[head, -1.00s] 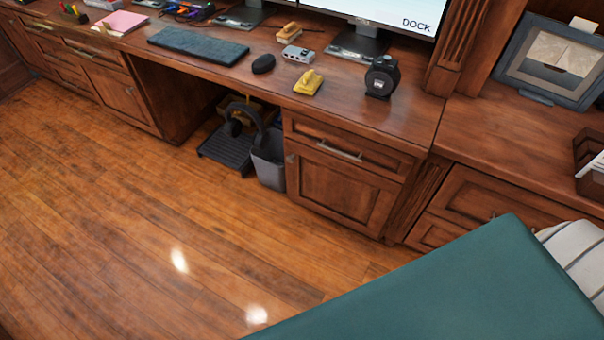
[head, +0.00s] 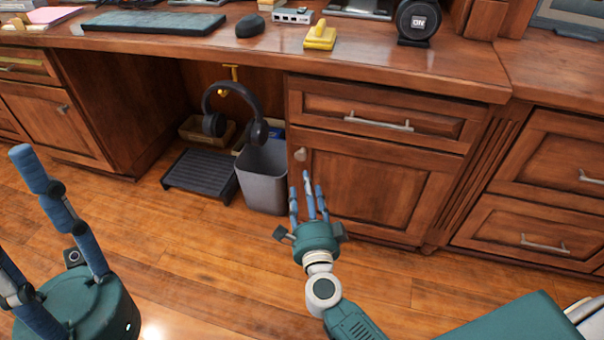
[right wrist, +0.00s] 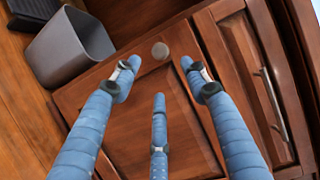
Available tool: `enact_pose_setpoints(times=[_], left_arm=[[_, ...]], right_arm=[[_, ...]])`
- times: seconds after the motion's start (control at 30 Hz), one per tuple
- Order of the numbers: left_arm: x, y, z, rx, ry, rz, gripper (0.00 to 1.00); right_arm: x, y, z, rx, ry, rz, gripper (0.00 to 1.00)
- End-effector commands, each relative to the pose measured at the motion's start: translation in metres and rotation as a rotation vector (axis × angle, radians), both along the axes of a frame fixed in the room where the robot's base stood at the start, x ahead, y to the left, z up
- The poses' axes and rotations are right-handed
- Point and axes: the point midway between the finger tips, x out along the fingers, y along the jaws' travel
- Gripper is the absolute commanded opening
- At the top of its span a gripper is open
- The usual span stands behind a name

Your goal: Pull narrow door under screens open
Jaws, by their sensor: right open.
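The wooden cabinet door (head: 375,190) is below a drawer, right of the desk's knee space, and looks shut. Its small round knob (head: 300,154) is at the upper left of the door. My right gripper (head: 307,186) is open and empty in front of the door, its fingertips just below the knob in the head view. In the right wrist view the knob (right wrist: 160,51) shows beyond and between the two outer fingers of the gripper (right wrist: 157,78); contact is not visible. The door panel (right wrist: 180,125) fills the middle there. My left gripper (head: 30,215) is at lower left, fingers spread, empty.
A grey bin (head: 264,176) stands just left of the door, with headphones (head: 256,108) hanging above and a black footrest (head: 205,176) beside it. A drawer with a bar handle (head: 378,121) is above the door. Wood floor (head: 210,265) is clear in front.

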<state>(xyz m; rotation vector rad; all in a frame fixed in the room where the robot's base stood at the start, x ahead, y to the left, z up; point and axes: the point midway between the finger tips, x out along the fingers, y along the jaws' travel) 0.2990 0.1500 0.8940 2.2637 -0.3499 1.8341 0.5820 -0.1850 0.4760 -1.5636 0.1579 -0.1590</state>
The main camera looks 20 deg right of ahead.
Motion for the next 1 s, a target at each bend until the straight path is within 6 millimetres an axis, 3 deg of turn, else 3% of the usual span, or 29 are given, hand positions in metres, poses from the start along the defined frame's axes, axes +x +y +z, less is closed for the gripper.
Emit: enact_pose_setpoints(times=[0.53, 0.7, 1.0], left_arm=[[-0.001, 0.0, -0.023, 0.0, -0.003, 0.0, 0.4], [-0.001, 0.0, -0.026, 0.0, -0.003, 0.0, 0.4], [0.0, 0.0, -0.026, 0.0, -0.002, 0.0, 0.4]], right_arm=[[0.089, -0.018, 0.0, 0.0, -0.002, 0.0, 0.45], [0.101, -0.021, 0.0, -0.001, -0.001, 0.0, 0.45], [0.102, -0.021, 0.001, -0.001, 0.0, 0.0, 0.45]])
